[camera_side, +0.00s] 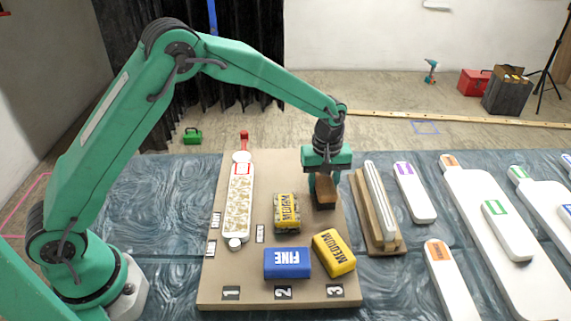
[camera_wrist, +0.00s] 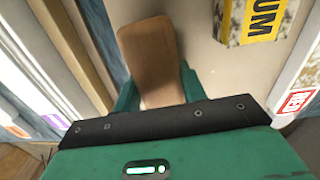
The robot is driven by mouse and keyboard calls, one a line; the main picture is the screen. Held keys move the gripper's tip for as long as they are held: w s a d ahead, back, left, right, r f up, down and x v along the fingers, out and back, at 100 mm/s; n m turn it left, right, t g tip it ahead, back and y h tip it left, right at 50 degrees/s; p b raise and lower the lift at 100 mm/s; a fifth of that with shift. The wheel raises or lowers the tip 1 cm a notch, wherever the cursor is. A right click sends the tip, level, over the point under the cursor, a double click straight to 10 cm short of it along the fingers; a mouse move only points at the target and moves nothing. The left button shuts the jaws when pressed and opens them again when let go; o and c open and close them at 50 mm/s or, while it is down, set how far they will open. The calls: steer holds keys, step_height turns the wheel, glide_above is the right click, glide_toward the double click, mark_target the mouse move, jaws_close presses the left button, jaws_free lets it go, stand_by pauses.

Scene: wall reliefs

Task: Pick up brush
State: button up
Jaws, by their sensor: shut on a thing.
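The brush (camera_side: 326,190) is a brown wooden block at the right part of the tan board, near slot 3's column. My gripper (camera_side: 324,176) points down from above and is shut on it. In the wrist view the brush (camera_wrist: 151,48) shows as a rounded brown block with a paler lower part, between the green fingers of my gripper (camera_wrist: 158,92). Its underside is hidden, so I cannot tell whether it touches the board.
The tan board (camera_side: 215,285) also holds a worn yellow MEDIUM block (camera_side: 287,212), a blue FINE block (camera_side: 287,263), a yellow MEDIUM block (camera_side: 334,252) and a white patterned relief (camera_side: 240,195). A wooden rack with white strips (camera_side: 380,205) stands close on the right.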

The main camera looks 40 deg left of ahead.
mark_target(324, 178)
steer(key=shift+r, duration=0.15)
steer(key=shift+r, duration=0.45)
step_height(324, 178, up, 3)
steer(key=shift+r, duration=0.1)
steer(key=s+d+r, duration=0.6)
steer(key=s+d, duration=0.2)
steer(key=shift+s+r, duration=0.25)
steer(key=shift+r, duration=0.1)
steer(key=o, duration=0.5)
steer(key=shift+c, duration=0.2)
steer(key=c, duration=0.3)
steer(key=s+a+n, duration=0.3)
steer(key=s+a, duration=0.1)
steer(key=s, duration=0.1)
steer(key=s+a+n, duration=0.3)
steer(key=s+a, duration=0.2)
steer(key=s+a+f+n, duration=0.1)
steer(key=s+a+n, duration=0.2)
steer(key=s+a, duration=0.1)
steer(key=shift+s+a, duration=0.15)
steer(key=shift+s, duration=0.45)
steer(key=shift+c, duration=0.2)
